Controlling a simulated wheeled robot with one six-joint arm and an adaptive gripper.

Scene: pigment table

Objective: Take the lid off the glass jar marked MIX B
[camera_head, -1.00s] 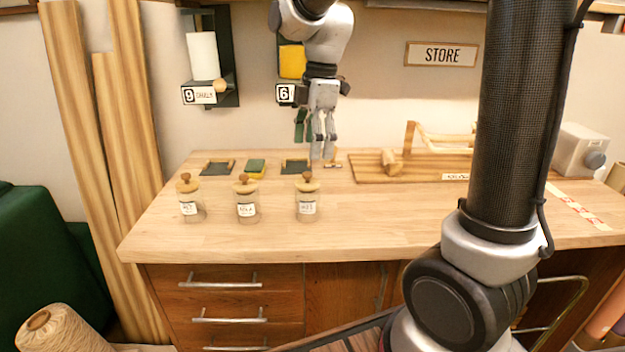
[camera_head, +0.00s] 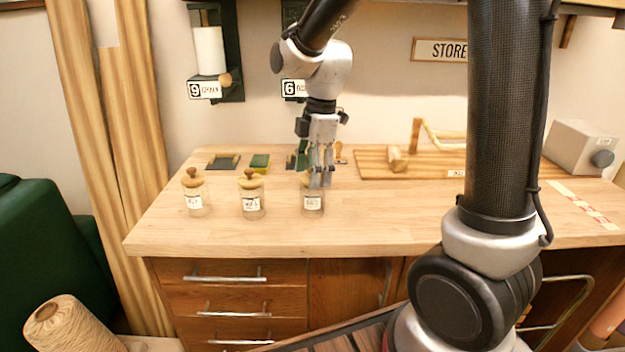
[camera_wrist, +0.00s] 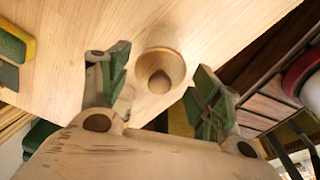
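Three glass jars with round wooden lids and knobs stand in a row on the table: a left jar (camera_head: 195,197), a middle jar (camera_head: 252,200) and a right jar (camera_head: 312,203). Their labels are too small to read surely, so I cannot tell which is MIX B. My gripper (camera_head: 320,185) points down at the right jar and covers part of its lid in the head view. In the wrist view my gripper (camera_wrist: 158,80) is open, its green-padded fingers apart. A round wooden lid with a knob (camera_wrist: 159,80) shows between them; contact is not visible.
The wooden table (camera_head: 230,235) is clear in front of the jars. A green and yellow sponge (camera_head: 260,163) and a dark tray (camera_head: 223,162) lie behind them. A wooden board (camera_head: 430,170) with a rack is at the right, beside a grey box (camera_head: 580,148).

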